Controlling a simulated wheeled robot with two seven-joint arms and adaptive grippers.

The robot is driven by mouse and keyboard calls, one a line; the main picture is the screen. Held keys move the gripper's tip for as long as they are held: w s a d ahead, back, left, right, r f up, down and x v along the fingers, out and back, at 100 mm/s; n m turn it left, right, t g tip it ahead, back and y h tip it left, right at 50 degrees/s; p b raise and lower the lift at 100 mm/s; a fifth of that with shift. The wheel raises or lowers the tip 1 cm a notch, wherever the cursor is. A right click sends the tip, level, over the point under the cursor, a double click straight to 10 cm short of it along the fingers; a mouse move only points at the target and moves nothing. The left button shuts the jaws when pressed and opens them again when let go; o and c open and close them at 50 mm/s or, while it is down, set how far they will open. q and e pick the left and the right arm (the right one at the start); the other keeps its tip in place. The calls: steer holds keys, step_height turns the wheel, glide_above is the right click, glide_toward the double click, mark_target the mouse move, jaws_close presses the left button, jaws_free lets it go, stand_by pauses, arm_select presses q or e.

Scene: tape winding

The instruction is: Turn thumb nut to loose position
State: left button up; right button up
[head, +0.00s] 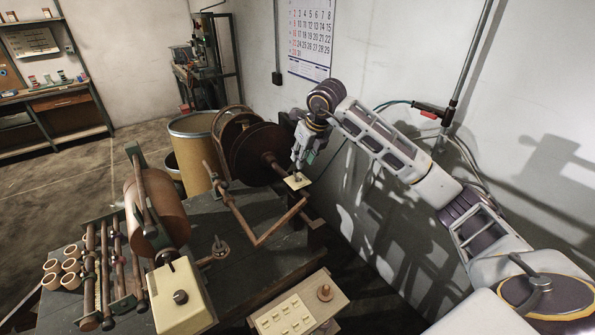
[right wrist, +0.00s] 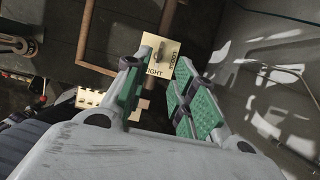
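The thumb nut (right wrist: 163,51) is a small grey piece on a pale yellow plate (right wrist: 168,66) in the right wrist view. The plate carries dark lettering reading LOOSE on its right side and TIGHT, partly hidden, near the bottom. In the head view the plate (head: 297,183) lies just below my right gripper (head: 299,165), which points down at it. My right gripper (right wrist: 165,62) is open, with its green-padded fingers on either side of the nut's position. Contact with the nut cannot be told. My left gripper is not in view.
A dark bench (head: 255,215) carries a brown spool (head: 165,213), a large dark reel (head: 257,153) and a bent wooden bar (head: 252,233). A beige box with a knob (head: 180,298) and a control panel (head: 290,318) stand in front. The wall is close on the right.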

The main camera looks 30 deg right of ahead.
mark_target(297, 177)
steer(key=shift+p+x, duration=0.75)
steer(key=shift+x, duration=3.65)
jaws_close()
